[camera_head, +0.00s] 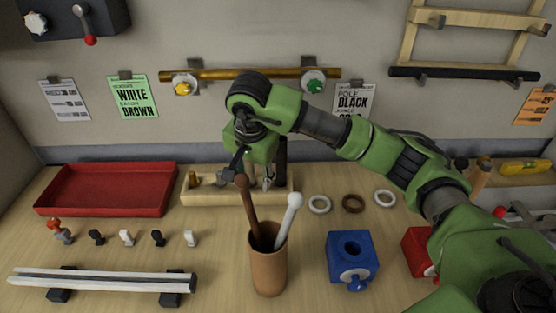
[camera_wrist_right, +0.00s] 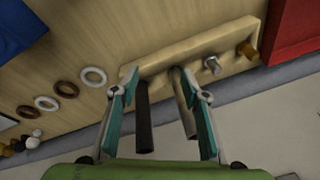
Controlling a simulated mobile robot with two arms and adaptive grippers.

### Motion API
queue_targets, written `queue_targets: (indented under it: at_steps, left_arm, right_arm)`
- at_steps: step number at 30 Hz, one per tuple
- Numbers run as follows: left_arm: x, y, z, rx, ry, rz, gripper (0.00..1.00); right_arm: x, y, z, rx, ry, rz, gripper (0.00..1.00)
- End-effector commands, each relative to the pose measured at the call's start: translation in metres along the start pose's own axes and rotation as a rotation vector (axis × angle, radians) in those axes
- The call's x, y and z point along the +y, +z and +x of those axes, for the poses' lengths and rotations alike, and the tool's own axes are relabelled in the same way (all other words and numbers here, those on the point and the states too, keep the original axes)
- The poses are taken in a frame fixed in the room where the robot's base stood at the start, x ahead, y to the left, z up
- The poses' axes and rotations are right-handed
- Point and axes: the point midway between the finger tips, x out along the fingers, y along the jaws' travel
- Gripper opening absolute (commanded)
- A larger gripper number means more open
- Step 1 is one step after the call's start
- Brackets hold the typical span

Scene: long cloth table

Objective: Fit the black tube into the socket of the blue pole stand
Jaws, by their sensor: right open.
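The black tube (camera_wrist_right: 143,120) stands upright in the wooden rack (camera_head: 240,198), beside a grey-brown tube (camera_wrist_right: 184,95); the rack also shows in the right wrist view (camera_wrist_right: 215,50). My right gripper (camera_head: 258,172) is over the rack, pointing down. Its teal fingers (camera_wrist_right: 162,105) are open, with both tubes showing between them in the wrist view; contact cannot be told. My left gripper is not in view.
A brown cup (camera_head: 268,270) with two sticks stands in front of the rack. Several rings (camera_head: 353,203) lie to its right. A red tray (camera_head: 108,190) is at left. A red block (camera_head: 418,250) is right of the blue stand. A white rail (camera_head: 100,281) lies front left.

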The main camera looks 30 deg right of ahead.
Motion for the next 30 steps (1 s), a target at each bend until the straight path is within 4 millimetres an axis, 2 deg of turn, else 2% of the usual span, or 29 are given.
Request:
queue_targets:
  at_steps: [3, 7, 11, 19, 26, 30]
  left_arm:
    - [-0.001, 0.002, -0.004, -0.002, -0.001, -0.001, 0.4]
    - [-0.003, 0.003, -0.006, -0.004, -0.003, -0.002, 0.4]
    - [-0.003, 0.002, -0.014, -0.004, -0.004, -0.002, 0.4]
    - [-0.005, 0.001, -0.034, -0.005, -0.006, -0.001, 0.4]
    - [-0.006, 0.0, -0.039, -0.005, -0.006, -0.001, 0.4]
    - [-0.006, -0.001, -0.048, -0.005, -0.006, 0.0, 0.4]
  right_arm:
    - [0.021, 0.003, -0.003, 0.055, 0.083, -0.047, 0.42]
    - [0.033, 0.001, -0.004, 0.088, 0.13, -0.067, 0.42]
    - [0.035, -0.015, -0.003, 0.093, 0.141, -0.068, 0.42]
    - [0.033, -0.065, 0.008, 0.091, 0.14, -0.067, 0.42]
    - [0.032, -0.082, 0.014, 0.09, 0.137, -0.07, 0.42]
    - [0.031, -0.1, 0.015, 0.091, 0.138, -0.066, 0.42]
